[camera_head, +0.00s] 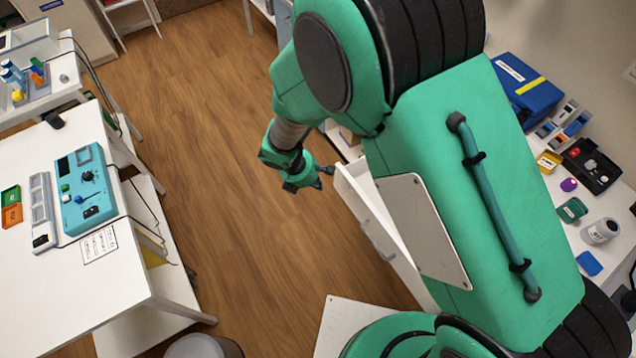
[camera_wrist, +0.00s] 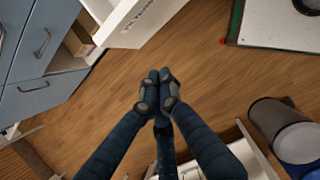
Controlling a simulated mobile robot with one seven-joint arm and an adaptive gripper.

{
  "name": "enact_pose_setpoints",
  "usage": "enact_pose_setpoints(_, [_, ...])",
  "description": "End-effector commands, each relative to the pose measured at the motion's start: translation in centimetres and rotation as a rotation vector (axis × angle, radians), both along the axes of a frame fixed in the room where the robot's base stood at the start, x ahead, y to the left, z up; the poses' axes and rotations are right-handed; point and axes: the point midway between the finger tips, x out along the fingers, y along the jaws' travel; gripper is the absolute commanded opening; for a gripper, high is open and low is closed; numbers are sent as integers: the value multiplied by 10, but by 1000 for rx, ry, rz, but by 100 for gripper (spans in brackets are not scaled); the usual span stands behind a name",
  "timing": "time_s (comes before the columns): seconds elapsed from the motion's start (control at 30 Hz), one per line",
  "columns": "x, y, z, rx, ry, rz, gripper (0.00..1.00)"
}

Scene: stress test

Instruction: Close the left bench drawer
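A white drawer (camera_head: 372,222) stands pulled out from the right-hand bench in the head view, its handle facing the aisle. My arm hides part of it. A pulled-out white drawer with a printed label also shows at the top of the wrist view (camera_wrist: 146,18). My gripper (camera_head: 320,178) is in the aisle just left of the drawer's far end in the head view. In the wrist view its dark fingers (camera_wrist: 158,88) are together, with nothing seen between them. They appear apart from the drawer, over the wooden floor.
Blue-grey fronts with handles (camera_wrist: 36,60) fill the wrist view's left. A bin (camera_wrist: 278,122) stands on the floor. Another white bench (camera_head: 120,265) bears a teal device (camera_head: 84,190). Small items and a blue case (camera_head: 525,88) lie on the right-hand bench.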

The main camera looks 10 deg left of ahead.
Motion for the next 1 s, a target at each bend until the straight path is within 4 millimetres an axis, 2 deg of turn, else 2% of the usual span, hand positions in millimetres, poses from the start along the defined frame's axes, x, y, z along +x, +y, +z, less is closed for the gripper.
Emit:
enact_pose_setpoints(0.53, [22, -23, -81, -1, 1, -1, 0])
enact_pose_setpoints(0.7, [38, -38, -77, -1, -1, -2, 0])
enact_pose_setpoints(1.0, [49, -50, -76, -1, 1, 0, 0])
